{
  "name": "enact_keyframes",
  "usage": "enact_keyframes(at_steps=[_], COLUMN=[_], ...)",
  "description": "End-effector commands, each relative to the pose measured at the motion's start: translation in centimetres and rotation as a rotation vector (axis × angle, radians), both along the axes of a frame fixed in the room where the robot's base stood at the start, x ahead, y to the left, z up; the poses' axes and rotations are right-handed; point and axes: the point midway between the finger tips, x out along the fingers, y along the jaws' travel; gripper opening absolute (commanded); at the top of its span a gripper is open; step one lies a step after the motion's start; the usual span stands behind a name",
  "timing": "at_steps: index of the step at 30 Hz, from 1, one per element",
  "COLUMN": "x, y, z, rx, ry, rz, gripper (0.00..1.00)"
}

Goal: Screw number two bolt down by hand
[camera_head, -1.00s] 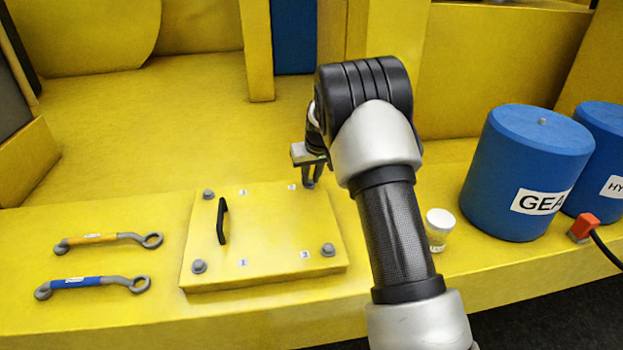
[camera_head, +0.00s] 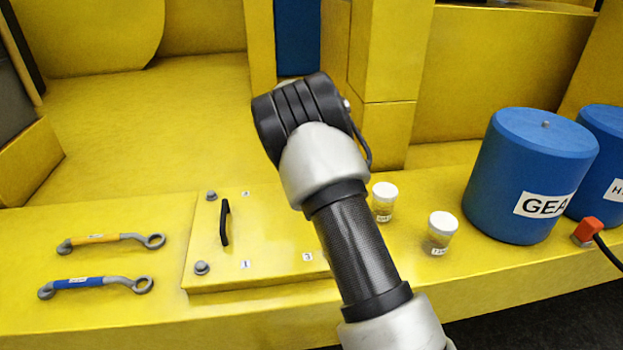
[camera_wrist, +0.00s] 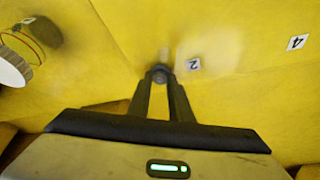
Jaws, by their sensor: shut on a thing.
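My gripper (camera_wrist: 160,76) is shut on the number two bolt (camera_wrist: 159,74) in the wrist view. The bolt's head is between the fingertips, beside the "2" label (camera_wrist: 193,64) on the yellow cover plate (camera_wrist: 245,62). How deep the bolt sits cannot be told. In the head view my arm hides the gripper, this bolt and the right part of the cover plate (camera_head: 270,225). Two other bolts show at the plate's left corners, one far (camera_head: 211,196) and one near (camera_head: 201,268). The near right corner is hidden.
A black handle (camera_head: 225,222) stands on the plate. Two white-lidded jars (camera_head: 384,203) (camera_head: 441,232) stand right of it, and one also shows in the wrist view (camera_wrist: 14,66). Yellow (camera_head: 105,239) and blue (camera_head: 95,283) wrenches lie left. A blue drum (camera_head: 530,175) stands right.

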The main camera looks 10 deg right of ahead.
Motion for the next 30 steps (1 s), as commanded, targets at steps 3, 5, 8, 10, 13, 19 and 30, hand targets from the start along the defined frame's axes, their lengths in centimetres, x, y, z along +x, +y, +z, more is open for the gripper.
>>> enact_keyframes(at_steps=[3,5,8,10,13,19,30], x=[0.1,0.1,0.1,0.1,0.1,0.1,-0.3], y=[0.0,0.0,0.0,0.0,0.0,0.0,0.3], z=[0.2,0.2,0.3,0.3,0.3,0.2,1.4], rx=[0.000,0.000,0.000,0.000,0.000,-0.001,0.000], ry=[-0.004,-0.005,-0.005,-0.005,-0.005,-0.003,-0.003], rz=[-0.007,-0.008,-0.008,-0.008,-0.008,-0.007,-0.006], gripper=[0.00,0.00,0.00,0.00,0.00,0.38,0.38])
